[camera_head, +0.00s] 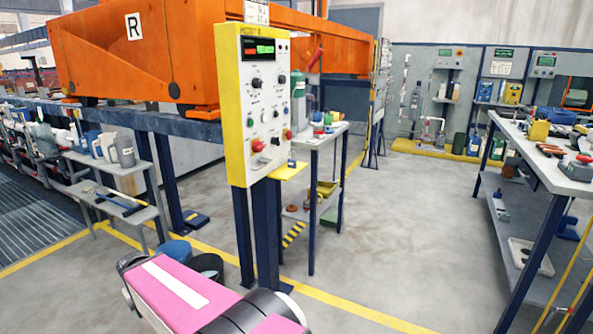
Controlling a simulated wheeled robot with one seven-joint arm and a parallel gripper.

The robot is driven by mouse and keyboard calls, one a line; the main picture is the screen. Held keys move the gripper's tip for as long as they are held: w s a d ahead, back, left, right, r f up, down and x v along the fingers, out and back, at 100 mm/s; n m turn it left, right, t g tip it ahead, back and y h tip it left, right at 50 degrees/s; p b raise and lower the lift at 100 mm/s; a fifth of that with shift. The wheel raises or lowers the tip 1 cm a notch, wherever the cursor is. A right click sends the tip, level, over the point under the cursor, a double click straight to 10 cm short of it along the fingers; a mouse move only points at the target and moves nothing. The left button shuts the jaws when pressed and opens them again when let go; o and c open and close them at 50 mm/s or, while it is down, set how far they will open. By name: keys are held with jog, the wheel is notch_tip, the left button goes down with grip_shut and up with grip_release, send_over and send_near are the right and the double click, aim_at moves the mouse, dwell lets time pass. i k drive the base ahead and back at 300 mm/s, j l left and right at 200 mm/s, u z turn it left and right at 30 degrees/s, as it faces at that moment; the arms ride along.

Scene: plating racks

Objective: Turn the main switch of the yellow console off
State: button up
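The yellow console (236,130) stands upright on dark blue posts near the picture's centre, with yellow sides and a pale front panel. Near its top is a small display with red and green lit fields (259,49). Below are black knobs, one at the upper left (257,82), and small buttons. My gripper is not in view.
My pink arm link shows at the bottom. An orange carriage (140,60) on a rail is behind the console. Small shelves (120,165) stand left, with buckets (174,250) on the floor below. A workbench (535,160) stands right. The floor between is clear.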

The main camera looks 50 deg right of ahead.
aim_at(258, 146)
jog(key=z, duration=1.55)
